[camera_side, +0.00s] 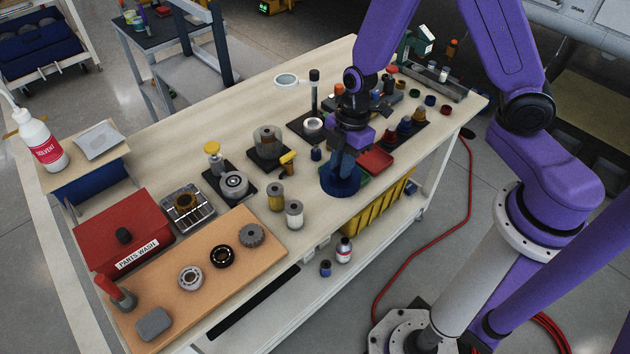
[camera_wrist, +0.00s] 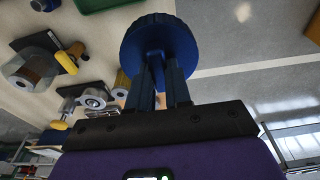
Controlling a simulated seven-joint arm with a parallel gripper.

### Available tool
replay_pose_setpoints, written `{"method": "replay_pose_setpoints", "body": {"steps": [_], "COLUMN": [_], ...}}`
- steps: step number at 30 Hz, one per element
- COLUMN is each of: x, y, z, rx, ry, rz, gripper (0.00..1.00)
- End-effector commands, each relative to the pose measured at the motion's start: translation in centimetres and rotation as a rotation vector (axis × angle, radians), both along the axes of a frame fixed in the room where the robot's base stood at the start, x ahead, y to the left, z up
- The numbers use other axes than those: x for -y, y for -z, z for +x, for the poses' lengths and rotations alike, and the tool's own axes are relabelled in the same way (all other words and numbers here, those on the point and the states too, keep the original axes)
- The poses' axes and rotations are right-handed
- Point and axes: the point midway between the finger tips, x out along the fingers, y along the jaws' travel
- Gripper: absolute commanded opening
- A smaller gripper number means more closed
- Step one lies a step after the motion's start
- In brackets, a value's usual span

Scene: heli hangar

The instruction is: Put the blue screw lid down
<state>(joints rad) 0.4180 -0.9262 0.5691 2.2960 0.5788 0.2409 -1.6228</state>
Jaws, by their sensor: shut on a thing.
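The blue screw lid (camera_side: 340,183) is a wide, dark blue disc with a ridged rim. My gripper (camera_side: 343,165) is shut on it, with the fingers pointing down. In the side view the lid is at the near long edge of the workbench; I cannot tell whether it touches the top. In the wrist view the lid (camera_wrist: 158,48) sits at the fingertips of my gripper (camera_wrist: 160,75), its broad face partly seen. The fingers hide part of it.
A yellow crate (camera_side: 375,208) is below the bench edge. Bare bench top (camera_side: 225,125) lies toward the back left.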

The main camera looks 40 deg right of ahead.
Motion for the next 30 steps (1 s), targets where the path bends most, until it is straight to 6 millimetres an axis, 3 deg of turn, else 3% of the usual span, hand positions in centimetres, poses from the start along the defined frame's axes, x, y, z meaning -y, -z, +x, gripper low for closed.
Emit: {"method": "replay_pose_setpoints", "body": {"steps": [3, 12, 21, 30], "x": [-0.6, -1.5, -2.0, -1.9], "y": [1.4, 5.2, 6.9, 9.7], "z": [2.2, 5.1, 6.5, 6.5], "rx": [-0.003, -0.002, -0.001, 0.0], "ry": [0.001, 0.001, 0.0, 0.001], "rz": [-0.001, -0.001, -0.001, 0.0], "gripper": [0.0, 0.0, 0.0, 0.0]}}
